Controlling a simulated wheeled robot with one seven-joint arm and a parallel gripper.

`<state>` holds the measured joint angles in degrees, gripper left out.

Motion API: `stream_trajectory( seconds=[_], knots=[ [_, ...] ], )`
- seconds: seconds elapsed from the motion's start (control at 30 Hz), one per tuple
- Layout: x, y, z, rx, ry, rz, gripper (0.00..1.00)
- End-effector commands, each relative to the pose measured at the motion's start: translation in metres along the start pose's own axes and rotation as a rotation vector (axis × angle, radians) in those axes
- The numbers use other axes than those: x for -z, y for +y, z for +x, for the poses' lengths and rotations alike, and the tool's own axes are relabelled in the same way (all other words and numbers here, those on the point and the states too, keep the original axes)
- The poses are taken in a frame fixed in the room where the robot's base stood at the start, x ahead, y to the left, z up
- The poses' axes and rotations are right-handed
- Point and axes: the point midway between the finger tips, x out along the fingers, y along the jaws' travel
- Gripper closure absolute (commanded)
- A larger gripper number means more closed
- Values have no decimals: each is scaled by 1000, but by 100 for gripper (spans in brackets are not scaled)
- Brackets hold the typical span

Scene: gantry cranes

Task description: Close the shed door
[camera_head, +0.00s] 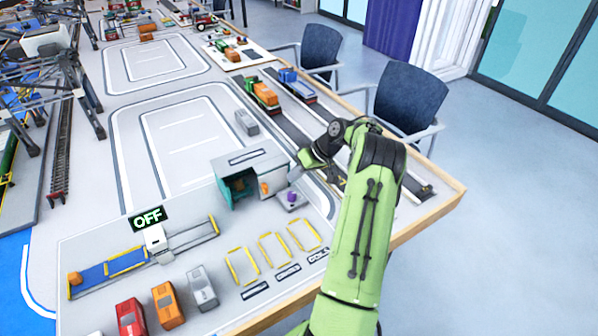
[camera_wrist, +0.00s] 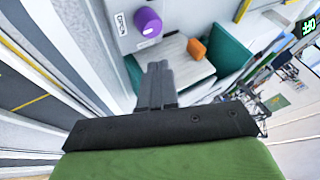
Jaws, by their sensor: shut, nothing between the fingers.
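The shed (camera_head: 262,158) is a small grey box with teal inside, standing on the table. Its front is open, and an orange block (camera_head: 265,188) shows inside; the block also shows in the wrist view (camera_wrist: 196,48). I cannot tell which panel is the door. A purple knob (camera_head: 292,196) stands on a small grey plate at the shed's right; it shows at the top of the wrist view (camera_wrist: 148,22), beside a label too small to read. My gripper (camera_head: 304,160) is shut and empty, above and beside the shed's right side. Its fingers (camera_wrist: 158,70) point toward the opening.
Toy trucks (camera_head: 263,92) stand on the dark road lanes behind my gripper. Toy cars (camera_head: 166,304) line the front left, near a barrier with an OFF sign (camera_head: 147,218). Crane frames fill the left. Chairs (camera_head: 407,95) stand beyond the table's right edge.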

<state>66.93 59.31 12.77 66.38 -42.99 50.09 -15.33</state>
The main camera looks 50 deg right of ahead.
Motion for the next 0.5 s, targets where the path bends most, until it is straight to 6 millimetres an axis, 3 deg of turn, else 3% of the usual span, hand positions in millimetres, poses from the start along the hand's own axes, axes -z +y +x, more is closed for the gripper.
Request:
stream_trajectory(
  seconds=[0.13,0.3,0.5],
  knots=[
    [-1,0,36,1,-3,-1,100],
    [0,-25,48,-2,-1,-1,100],
    [0,-35,52,-3,-1,1,100]
  ],
)
